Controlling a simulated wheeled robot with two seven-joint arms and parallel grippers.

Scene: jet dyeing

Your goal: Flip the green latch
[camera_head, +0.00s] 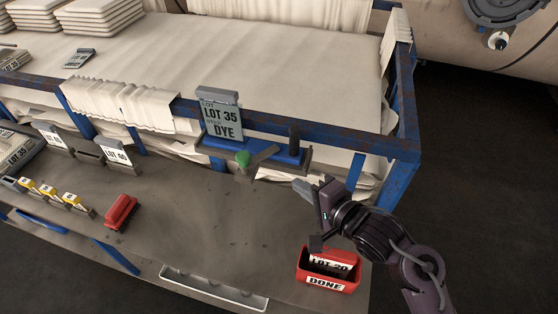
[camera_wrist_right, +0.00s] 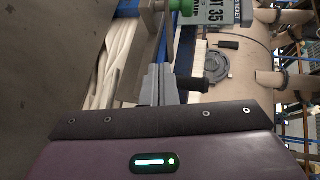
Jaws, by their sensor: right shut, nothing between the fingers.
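The latch's green knob (camera_head: 242,158) sits at the front of a blue bracket (camera_head: 262,150) on the cart rail, with a grey metal lever (camera_head: 262,156) beside it. The knob also shows at the top of the right wrist view (camera_wrist_right: 185,6). My right gripper (camera_head: 304,189) is shut and empty, to the right of the knob and nearer the table's right edge. In the wrist view its closed fingers (camera_wrist_right: 159,82) point toward the latch, apart from the green knob. My left gripper is not in view.
A "LOT 35 DYE" sign (camera_head: 221,119) stands behind the knob. A red "DONE" bin (camera_head: 327,281) holding a "LOT 20" card is below my right wrist. A red-handled item (camera_head: 120,212) lies left on the table. The blue cart frame (camera_head: 404,125) rises behind. The middle tabletop is clear.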

